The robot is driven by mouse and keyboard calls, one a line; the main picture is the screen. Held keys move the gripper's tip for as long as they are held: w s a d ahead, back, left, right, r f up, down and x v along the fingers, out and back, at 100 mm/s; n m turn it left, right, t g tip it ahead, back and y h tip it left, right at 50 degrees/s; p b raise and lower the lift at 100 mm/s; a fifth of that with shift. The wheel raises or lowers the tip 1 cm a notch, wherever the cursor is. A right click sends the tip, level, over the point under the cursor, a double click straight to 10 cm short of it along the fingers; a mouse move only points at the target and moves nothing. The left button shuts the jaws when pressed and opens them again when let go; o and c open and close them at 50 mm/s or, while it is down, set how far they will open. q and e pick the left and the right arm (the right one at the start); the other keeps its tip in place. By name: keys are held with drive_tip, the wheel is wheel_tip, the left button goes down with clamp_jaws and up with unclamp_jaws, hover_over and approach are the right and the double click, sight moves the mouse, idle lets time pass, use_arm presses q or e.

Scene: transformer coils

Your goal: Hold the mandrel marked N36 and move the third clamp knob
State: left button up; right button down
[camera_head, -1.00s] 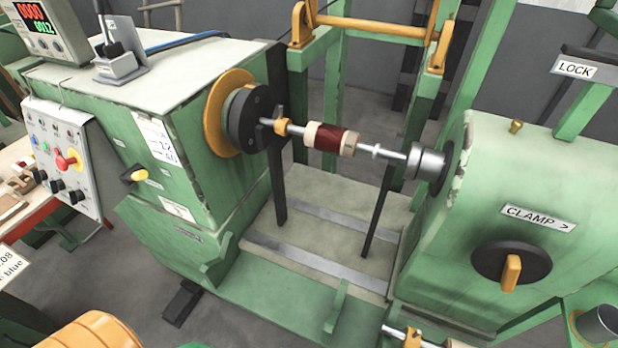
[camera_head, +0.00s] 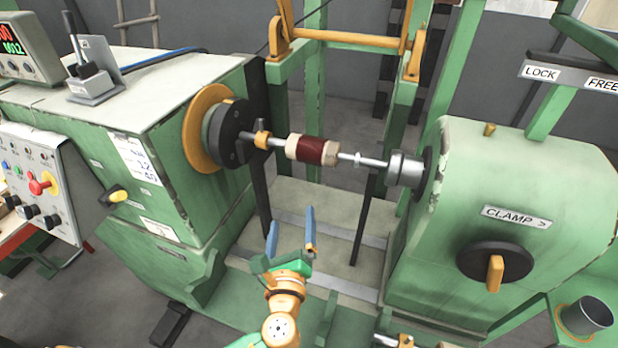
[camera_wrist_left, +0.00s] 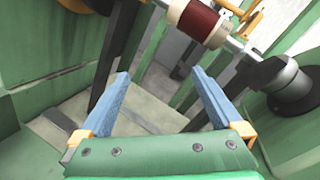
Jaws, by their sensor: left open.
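The mandrel, a steel shaft with a dark red winding (camera_head: 312,151) between pale wooden collars, spans the machine from the left faceplate (camera_head: 230,132) to the right chuck (camera_head: 405,168). The winding also shows at the top of the left wrist view (camera_wrist_left: 199,22). No N36 mark is readable. A black round knob with an orange handle (camera_head: 495,272) sits below the CLAMP label on the right housing; I cannot tell whether it is the third clamp knob. My left gripper (camera_head: 291,232) is open and empty, below and apart from the mandrel, its blue fingers pointing up toward it.
The green left housing (camera_head: 165,215) and right housing (camera_head: 540,195) flank the gap below the mandrel. A control panel (camera_head: 42,185) with a red knob is at the left. LOCK and FREE labels (camera_head: 541,72) mark a bar at upper right.

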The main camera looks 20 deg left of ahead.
sight(309, 149)
use_arm(q)
drive_tip(key=w+d+r+n+g, duration=0.2)
drive_tip(key=w+r+n, duration=0.4)
drive_tip(key=r+n, duration=0.4)
drive_tip(key=shift+n, duration=0.5)
drive_tip(key=x, duration=1.1)
drive_tip(key=shift+w+a+f, duration=0.15)
drive_tip(key=shift+w+f, duration=0.1)
drive_tip(key=shift+w, duration=0.05)
clamp_jaws()
